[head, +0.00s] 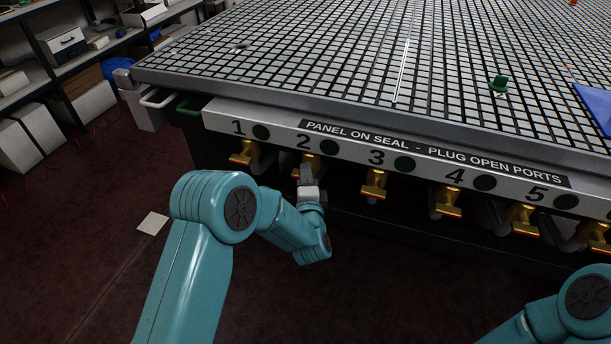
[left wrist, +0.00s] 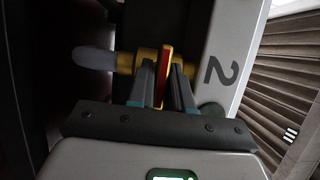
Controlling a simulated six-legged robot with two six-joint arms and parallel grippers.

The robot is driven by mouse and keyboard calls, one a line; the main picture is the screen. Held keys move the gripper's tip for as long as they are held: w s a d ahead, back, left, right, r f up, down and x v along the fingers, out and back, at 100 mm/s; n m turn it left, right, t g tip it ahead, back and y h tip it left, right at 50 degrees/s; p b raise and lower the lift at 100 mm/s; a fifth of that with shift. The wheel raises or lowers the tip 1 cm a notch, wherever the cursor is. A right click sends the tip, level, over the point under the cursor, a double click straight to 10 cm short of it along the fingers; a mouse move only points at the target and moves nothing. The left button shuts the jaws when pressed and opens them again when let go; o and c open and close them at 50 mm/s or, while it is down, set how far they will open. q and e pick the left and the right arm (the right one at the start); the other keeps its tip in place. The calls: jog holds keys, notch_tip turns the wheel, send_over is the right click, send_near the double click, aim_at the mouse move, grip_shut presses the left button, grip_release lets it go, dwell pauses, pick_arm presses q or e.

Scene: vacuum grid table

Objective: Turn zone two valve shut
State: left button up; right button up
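The zone two valve (head: 312,160) is a brass valve under the front panel, below the number 2, mostly hidden by my left gripper (head: 307,172). In the left wrist view its red-edged yellow handle (left wrist: 164,72) stands upright in the picture, across the line of the brass body. The two fingers of my left gripper (left wrist: 163,88) lie on either side of the handle, close against it, with no clear gap. My right gripper is out of view; only part of that arm shows at the lower right.
Similar brass valves hang under numbers 1 (head: 241,157), 3 (head: 374,185), 4 (head: 446,205) and 5 (head: 522,218). The numbered panel (head: 280,130) overhangs them below the grid table (head: 300,60). A green plug-like piece (head: 499,83) stands on the grid. Shelving is at the left.

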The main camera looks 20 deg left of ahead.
pick_arm(q)
jog(key=shift+o, duration=1.1)
jog(key=p+v, duration=0.1)
jog(key=v, duration=1.5)
jog(key=shift+s+p, duration=0.15)
jog(key=shift+p, duration=0.2)
